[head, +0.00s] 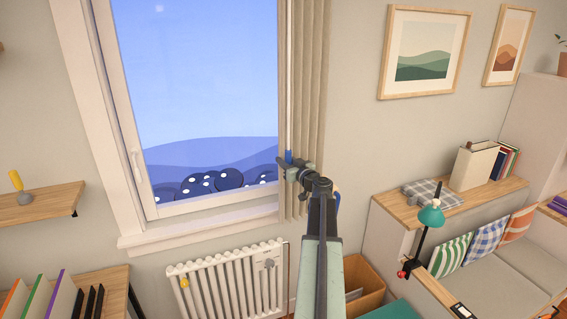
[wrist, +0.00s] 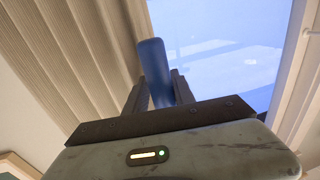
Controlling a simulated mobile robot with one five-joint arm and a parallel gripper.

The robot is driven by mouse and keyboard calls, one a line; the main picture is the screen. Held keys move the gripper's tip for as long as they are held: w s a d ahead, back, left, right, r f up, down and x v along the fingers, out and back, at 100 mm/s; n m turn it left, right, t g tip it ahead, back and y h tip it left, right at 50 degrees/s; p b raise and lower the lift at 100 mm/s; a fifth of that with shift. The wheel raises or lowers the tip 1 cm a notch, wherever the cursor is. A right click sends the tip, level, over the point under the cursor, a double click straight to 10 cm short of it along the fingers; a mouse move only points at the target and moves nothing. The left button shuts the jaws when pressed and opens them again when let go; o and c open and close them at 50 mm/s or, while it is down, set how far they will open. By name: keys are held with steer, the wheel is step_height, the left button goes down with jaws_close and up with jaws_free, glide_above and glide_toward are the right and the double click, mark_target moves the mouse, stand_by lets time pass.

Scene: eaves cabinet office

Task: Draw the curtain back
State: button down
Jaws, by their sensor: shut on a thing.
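The beige curtain (head: 313,75) hangs gathered in folds at the right side of the window (head: 200,90), and most of the glass is uncovered. In the wrist view the curtain (wrist: 75,45) fills the upper left. A thin pale rod (head: 289,90) hangs along the curtain's left edge and ends in a blue handle (head: 289,157). My gripper (head: 284,166) is at this handle, in front of the curtain's lower left part. In the wrist view my gripper (wrist: 158,92) is shut on the blue handle (wrist: 152,62), which stands up between the fingers.
A white radiator (head: 225,280) stands below the window sill (head: 200,232). A cardboard box (head: 365,285) is on the floor right of my arm. A shelf with books (head: 480,165) and a teal lamp (head: 431,216) are at the right. A wall shelf (head: 40,202) is at the left.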

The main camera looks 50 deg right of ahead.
steer(key=shift+w+a, duration=0.15)
steer(key=shift+a, duration=0.1)
steer(key=c, duration=1.2)
jaws_free()
steer(key=shift+w, duration=0.15)
steer(key=shift+a, duration=0.1)
steer(key=v, duration=0.7)
steer(key=shift+s, duration=0.35)
